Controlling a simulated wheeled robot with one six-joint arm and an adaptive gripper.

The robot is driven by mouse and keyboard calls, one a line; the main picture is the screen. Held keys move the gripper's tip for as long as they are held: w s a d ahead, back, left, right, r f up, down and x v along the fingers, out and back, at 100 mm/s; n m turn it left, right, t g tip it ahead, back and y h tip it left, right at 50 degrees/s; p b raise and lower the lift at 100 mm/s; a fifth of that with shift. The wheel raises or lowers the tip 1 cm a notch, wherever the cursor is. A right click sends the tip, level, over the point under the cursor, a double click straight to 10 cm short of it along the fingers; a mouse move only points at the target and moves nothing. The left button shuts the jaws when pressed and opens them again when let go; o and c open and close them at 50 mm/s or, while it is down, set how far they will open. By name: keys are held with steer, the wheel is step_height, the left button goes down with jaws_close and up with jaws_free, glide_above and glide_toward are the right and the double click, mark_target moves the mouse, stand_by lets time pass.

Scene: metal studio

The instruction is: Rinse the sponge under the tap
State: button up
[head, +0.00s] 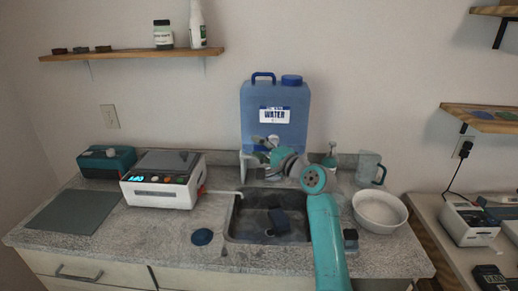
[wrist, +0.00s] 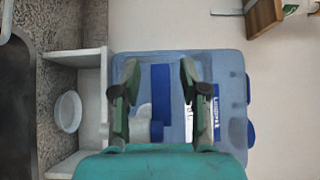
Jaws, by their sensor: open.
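A dark blue block (head: 279,220), perhaps the sponge, lies in the sink (head: 240,230); its kind is not clear. The blue water container (head: 297,97) stands behind the sink on a white stand (head: 248,166). A white and blue part, seemingly its tap (wrist: 145,122), shows in the wrist view. My gripper (head: 272,143) is raised in front of the container's lower part. In the wrist view my gripper (wrist: 158,75) is open, its fingers on either side of the tap area with nothing visibly held. Contact with the tap cannot be told.
A small dark block (head: 350,238) lies right of the sink, near a white bowl (head: 380,211) and a clear jug (head: 369,168). A boxy device (head: 162,180), a grey mat (head: 75,211) and a dark blue disc (head: 202,237) are to the left.

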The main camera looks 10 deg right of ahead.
jaws_close()
steer(key=shift+s+n+y, duration=0.1)
steer(key=shift+n+y, duration=0.2)
steer(key=shift+y, duration=0.1)
steer(key=shift+s+n+g+y, duration=0.4)
steer(key=shift+n+g+y, duration=0.55)
steer(key=shift+g+y, duration=0.1)
steer(key=shift+s+n+g+y, duration=0.35)
steer(key=shift+n+g+y, duration=0.55)
steer(key=shift+g+y, duration=0.15)
steer(key=shift+s+n+g+y, duration=0.4)
steer(key=shift+n+g+y, duration=0.6)
steer(key=shift+g, duration=0.1)
jaws_free()
